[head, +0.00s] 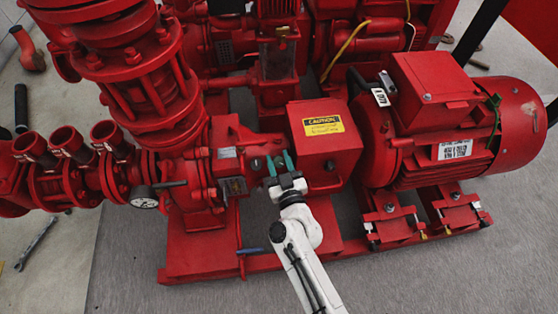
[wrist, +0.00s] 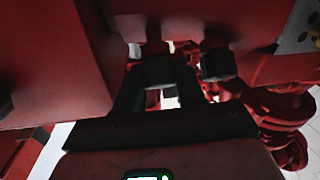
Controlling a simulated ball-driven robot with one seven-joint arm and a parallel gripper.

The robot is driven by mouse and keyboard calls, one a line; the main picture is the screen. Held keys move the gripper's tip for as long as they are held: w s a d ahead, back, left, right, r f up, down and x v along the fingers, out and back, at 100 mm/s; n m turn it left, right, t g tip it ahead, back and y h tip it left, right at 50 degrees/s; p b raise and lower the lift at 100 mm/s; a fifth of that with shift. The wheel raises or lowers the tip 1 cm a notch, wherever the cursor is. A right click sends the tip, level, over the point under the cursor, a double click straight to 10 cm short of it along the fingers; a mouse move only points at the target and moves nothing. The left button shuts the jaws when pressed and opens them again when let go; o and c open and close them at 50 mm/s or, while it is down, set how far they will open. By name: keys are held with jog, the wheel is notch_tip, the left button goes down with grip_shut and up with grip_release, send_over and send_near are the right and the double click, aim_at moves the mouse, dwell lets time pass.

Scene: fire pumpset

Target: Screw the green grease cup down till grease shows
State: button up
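My gripper (head: 279,165) is in the gap between the red pump casing and the red guard box with the yellow caution label. Two teal-green finger shapes show there, apart from each other. In the wrist view my gripper (wrist: 158,88) has dark fingers set apart, with a dark, shaded cup-like cylinder (wrist: 158,70) at their tips, between them. A second similar cylinder (wrist: 217,65) hangs to the right, outside the fingers. I see no contact between fingers and cylinder. The shade hides their colours, so I cannot tell which is the green grease cup. No grease is visible.
The guard box (head: 323,143) stands close right of my gripper, and the pump casing (head: 205,170) close left. The motor (head: 450,130) is farther right. A pressure gauge (head: 143,196) sits at left. A wrench (head: 35,244) lies on the floor, which is clear in front.

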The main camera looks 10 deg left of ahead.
jog(key=c, duration=0.4)
jog(key=shift+o, duration=0.2)
jog(key=shift+r+m+h+p, duration=0.2)
jog(key=shift+m+h+p, duration=0.2)
jog(key=shift+m+p, duration=0.3)
jog(key=shift+a+r+m+t+h+p, duration=0.15)
jog(key=shift+m+t+h+p, duration=0.25)
jog(key=shift+m+p, duration=0.35)
jog(key=shift+m+h+p, duration=0.85)
jog(key=shift+h+p, duration=0.1)
jog(key=shift+h, duration=0.05)
jog(key=m+h+p, duration=0.1)
jog(key=m+h, duration=0.1)
jog(key=m, duration=0.1)
jog(key=m+h, duration=0.2)
jog(key=m, duration=0.1)
jog(key=shift+w+h+p, duration=0.1)
jog(key=shift+h+p, duration=0.2)
jog(key=shift+p, duration=0.1)
jog(key=shift+m+g+h, duration=0.8)
jog(key=shift+m+h, duration=0.9)
jog(key=shift+m, duration=0.7)
jog(key=shift+c, duration=0.2)
